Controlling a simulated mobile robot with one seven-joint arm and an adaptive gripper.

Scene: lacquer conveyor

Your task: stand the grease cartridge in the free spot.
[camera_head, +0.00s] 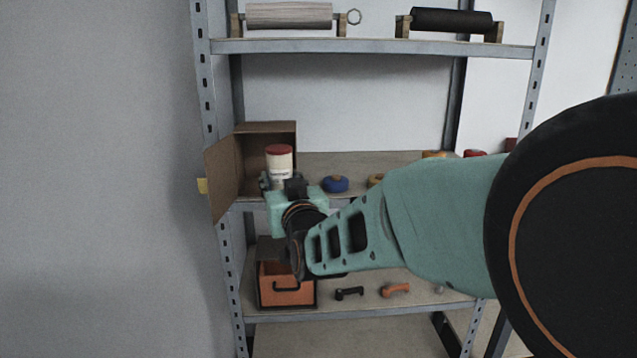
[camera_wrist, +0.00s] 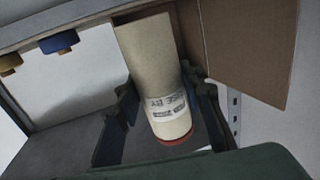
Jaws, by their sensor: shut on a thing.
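The grease cartridge (camera_head: 280,170) is a cream cylinder with a red cap and a printed label. In the head view it is upright in front of the open cardboard box (camera_head: 267,133) on the middle shelf. My gripper (camera_head: 280,184) is shut on its lower part. The wrist view looks upside down. There the cartridge (camera_wrist: 150,60) stands between the two dark fingers of my gripper (camera_wrist: 165,85), with its red cap low in the picture. I cannot tell whether its base touches the shelf. The free spot cannot be made out clearly.
A blue round item (camera_head: 335,184) and a yellow one (camera_head: 375,180) sit right of the box on the middle shelf (camera_head: 330,162). The box's open flap (camera_head: 223,178) juts out at left. An orange-fronted bin (camera_head: 287,289) and handles are below; rollers lie above.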

